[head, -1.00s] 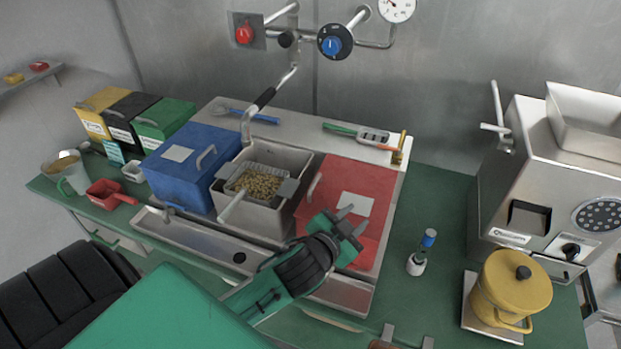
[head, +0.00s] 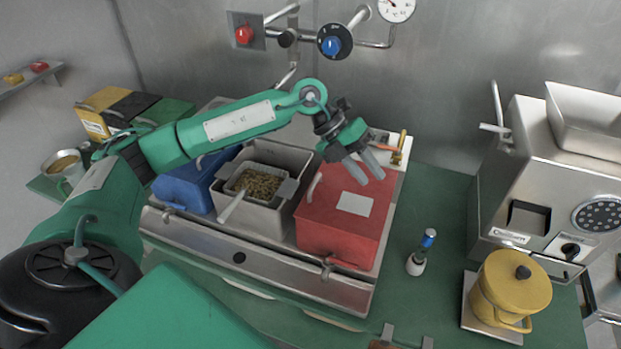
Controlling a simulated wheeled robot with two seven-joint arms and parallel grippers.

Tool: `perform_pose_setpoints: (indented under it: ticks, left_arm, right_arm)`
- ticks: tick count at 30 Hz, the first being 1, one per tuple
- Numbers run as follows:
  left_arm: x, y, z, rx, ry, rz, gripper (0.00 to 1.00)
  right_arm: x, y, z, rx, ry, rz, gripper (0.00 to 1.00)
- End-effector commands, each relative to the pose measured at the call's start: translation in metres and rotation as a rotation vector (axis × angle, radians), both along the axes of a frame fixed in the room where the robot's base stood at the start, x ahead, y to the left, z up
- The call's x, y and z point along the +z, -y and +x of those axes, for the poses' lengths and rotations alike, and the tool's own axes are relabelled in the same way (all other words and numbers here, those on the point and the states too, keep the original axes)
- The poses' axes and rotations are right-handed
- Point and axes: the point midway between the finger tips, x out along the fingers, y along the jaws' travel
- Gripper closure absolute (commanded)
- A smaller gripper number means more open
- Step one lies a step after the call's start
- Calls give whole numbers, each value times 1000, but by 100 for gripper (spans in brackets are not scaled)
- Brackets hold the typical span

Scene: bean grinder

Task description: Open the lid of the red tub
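The red tub (head: 330,238) stands at the right end of the steel rack, with its red lid (head: 337,218) down and a white label (head: 354,204) on it. A light handle (head: 315,187) stands at the lid's left side. The wrist hides part of the tub's far edge. My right gripper is out of view.
A steel tub with a sieve of beans (head: 258,184) and a blue tub (head: 185,190) stand left of the red tub, partly under my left arm. A small blue-capped bottle (head: 421,252), a yellow pot (head: 511,288) and a steel grinder (head: 550,190) are to the right. Pipes cross the wall.

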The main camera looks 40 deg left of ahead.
Motion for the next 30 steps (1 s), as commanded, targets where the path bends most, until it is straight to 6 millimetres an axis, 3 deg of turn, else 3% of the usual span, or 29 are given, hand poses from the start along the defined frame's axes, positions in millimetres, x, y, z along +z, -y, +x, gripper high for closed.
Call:
perform_pose_setpoints:
  ticks: [1,3,6,10,13,17,30]
  left_arm:
    - [4,-33,6,25,-13,118,67]
    - [7,-74,8,62,-46,260,67]
    - [14,-121,7,118,-90,416,67]
    - [23,-158,4,171,-131,532,67]
    - [24,-170,2,189,-148,568,67]
    - [14,-169,2,190,-155,576,67]
    - [-72,-151,6,187,-153,572,67]
  right_arm:
    - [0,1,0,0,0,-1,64]
    - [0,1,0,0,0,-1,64]
    - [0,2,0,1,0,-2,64]
    - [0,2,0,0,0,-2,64]
    - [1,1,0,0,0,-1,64]
    - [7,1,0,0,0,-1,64]
    - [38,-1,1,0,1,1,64]
